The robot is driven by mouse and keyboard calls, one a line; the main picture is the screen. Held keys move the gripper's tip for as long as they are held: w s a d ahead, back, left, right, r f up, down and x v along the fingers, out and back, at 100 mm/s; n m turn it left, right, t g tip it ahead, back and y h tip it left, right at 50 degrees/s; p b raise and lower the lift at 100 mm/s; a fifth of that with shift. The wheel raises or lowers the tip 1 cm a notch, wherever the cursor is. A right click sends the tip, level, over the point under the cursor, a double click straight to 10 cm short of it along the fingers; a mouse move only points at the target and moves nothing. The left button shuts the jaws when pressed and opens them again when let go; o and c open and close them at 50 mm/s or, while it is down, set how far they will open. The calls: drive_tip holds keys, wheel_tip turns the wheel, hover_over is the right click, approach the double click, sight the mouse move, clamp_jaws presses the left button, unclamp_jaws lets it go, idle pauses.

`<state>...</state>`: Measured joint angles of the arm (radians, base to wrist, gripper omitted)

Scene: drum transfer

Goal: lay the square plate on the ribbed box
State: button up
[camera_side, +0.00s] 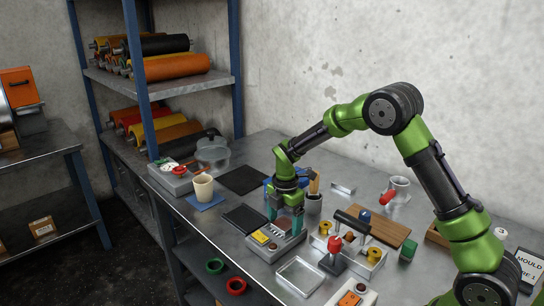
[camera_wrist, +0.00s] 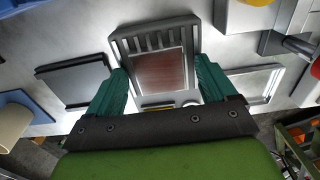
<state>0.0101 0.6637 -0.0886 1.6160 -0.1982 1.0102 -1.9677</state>
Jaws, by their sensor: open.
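A shiny square panel with a pale rim and reddish-brown face (camera_wrist: 160,72), apparently the square plate, lies flat on the box beside the ribs. I cannot tell whether it is loose. My gripper (camera_side: 285,222) is open low over the box. Its green fingers stand on either side of the panel in the wrist view (camera_wrist: 160,88), with visible gaps. Finger contact is unclear in the side view.
A dark flat square piece (camera_side: 245,218) lies left of the box, and a shallow metal tray (camera_side: 300,276) lies right of it. A red-knobbed lever (camera_side: 333,257) and a handled fixture (camera_side: 352,226) stand close on the right. A cup (camera_side: 203,187) stands farther left.

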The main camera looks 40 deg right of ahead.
sight(284, 223)
wheel_tip(284, 223, up, 12)
drive_tip(key=s+a+r+m+t+y, duration=0.1)
drive_tip(key=s+a+r+m+t, duration=0.25)
drive_tip(key=s+r+m, duration=0.6)
drive_tip(key=s+a+m+t+y, duration=0.1)
drive_tip(key=s+a+m+t, duration=0.2)
drive_tip(key=s+m, duration=0.9)
drive_tip(key=shift+s+a+f+t, duration=0.2)
drive_tip(key=shift+s+t, duration=0.15)
drive_tip(key=shift+s, duration=0.4)
